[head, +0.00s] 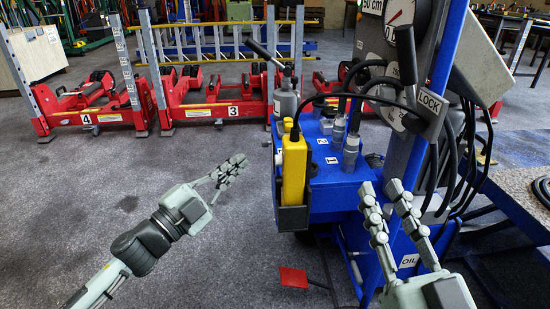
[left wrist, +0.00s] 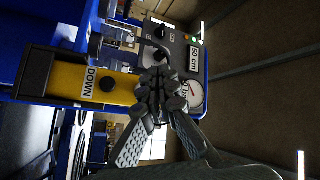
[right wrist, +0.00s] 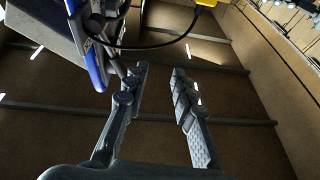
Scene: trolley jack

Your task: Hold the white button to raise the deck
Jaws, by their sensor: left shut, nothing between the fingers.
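The yellow hand control (head: 294,172) sits upright in a dark holder on the side of the blue machine (head: 335,185). It also shows in the left wrist view (left wrist: 70,80), with a DOWN label and a dark round button (left wrist: 107,84). I cannot make out a white button; my fingers cover part of that view. My left gripper (head: 232,168) is shut and empty, left of the control with a gap between. In the left wrist view its fingertips (left wrist: 160,88) overlap the control's end. My right gripper (head: 397,190) is open and empty before the blue column. I cannot identify the deck with certainty.
A red pedal (head: 293,277) is near the floor below the control. Red numbered jacks (head: 215,105) stand behind. The floor around my left arm is clear.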

